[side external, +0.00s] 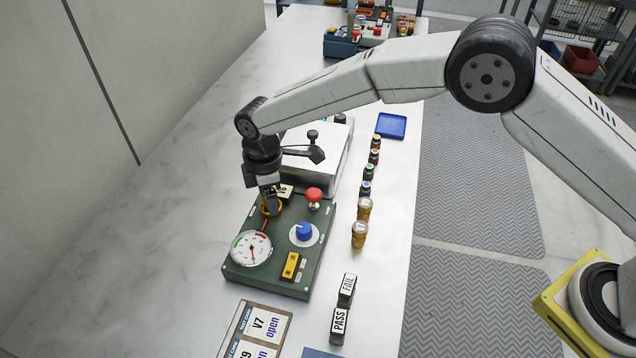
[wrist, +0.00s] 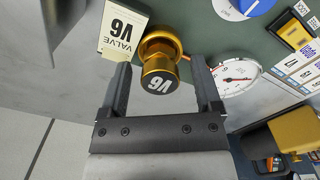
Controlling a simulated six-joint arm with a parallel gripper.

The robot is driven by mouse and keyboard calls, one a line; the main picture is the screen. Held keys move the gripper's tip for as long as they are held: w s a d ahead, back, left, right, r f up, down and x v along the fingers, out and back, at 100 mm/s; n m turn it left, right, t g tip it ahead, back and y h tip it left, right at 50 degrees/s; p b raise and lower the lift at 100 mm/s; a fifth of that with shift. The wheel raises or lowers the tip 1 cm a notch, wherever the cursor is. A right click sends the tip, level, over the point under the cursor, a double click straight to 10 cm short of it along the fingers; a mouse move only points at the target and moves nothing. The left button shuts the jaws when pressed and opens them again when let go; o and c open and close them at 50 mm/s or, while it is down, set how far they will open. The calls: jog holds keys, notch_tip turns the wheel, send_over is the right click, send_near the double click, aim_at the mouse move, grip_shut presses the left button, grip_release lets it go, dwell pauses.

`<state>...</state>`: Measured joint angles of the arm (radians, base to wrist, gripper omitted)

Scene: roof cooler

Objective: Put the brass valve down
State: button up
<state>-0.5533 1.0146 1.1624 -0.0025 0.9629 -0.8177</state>
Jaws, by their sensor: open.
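The brass valve (wrist: 159,79), marked V6 on its cap, sits at the green panel (wrist: 205,35) beside a white tag (wrist: 123,30) reading VALVE V6. Its brass body also shows under my gripper in the side external view (side external: 273,209). My gripper (wrist: 161,66) is open, with one finger on each side of the valve. In the wrist view gaps show between the fingers and the valve's cap. In the side external view my gripper (side external: 268,197) points down at the panel's far left corner and partly hides the valve. The valve's base is hidden.
The panel also carries a gauge (side external: 251,248), a blue knob (side external: 304,232), a red button (side external: 314,195) and a yellow switch (side external: 291,266). A row of small bottles (side external: 364,208) stands right of it. PASS (side external: 339,322) and FAIL (side external: 347,287) blocks stand nearer. The bench's left side is clear.

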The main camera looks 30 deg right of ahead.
notch_tip(320, 180, up, 12)
dwell(0.6)
dwell(0.5)
jog(key=s+d+m+t, duration=0.15)
jog(key=d+m, duration=0.25)
jog(key=d, duration=0.5)
jog(key=s+d+m, duration=0.3)
jog(key=d, duration=0.5)
jog(key=s+d+f+m+t, duration=0.1)
jog(key=s+d+f+m, duration=0.3)
jog(key=s+d+m, duration=0.4)
jog(key=s+d, duration=0.5)
jog(key=s, duration=0.4)
jog(key=shift+d+m, duration=0.3)
jog(key=shift+m, duration=0.1)
